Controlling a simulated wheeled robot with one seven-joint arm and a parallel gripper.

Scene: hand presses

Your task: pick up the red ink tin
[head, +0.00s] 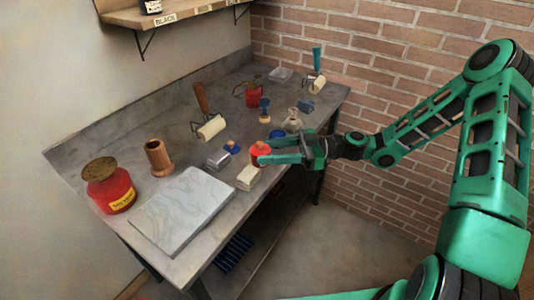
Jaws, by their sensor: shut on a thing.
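The red ink tin (257,150) is a small red tin near the front edge of the grey worktable, right of the middle of its length. My gripper (267,151) reaches in from the right with green fingers on either side of the tin. It is shut on the tin, and the fingers hide part of it. I cannot tell whether the tin is clear of the tabletop.
A cream block (248,178), a metal tin (218,159) and a blue-topped item (232,147) stand close by. A pale slab (183,213), red solvent can (109,187), wooden cup (158,157) and roller (211,128) lie left. A clear bottle (292,122) stands behind.

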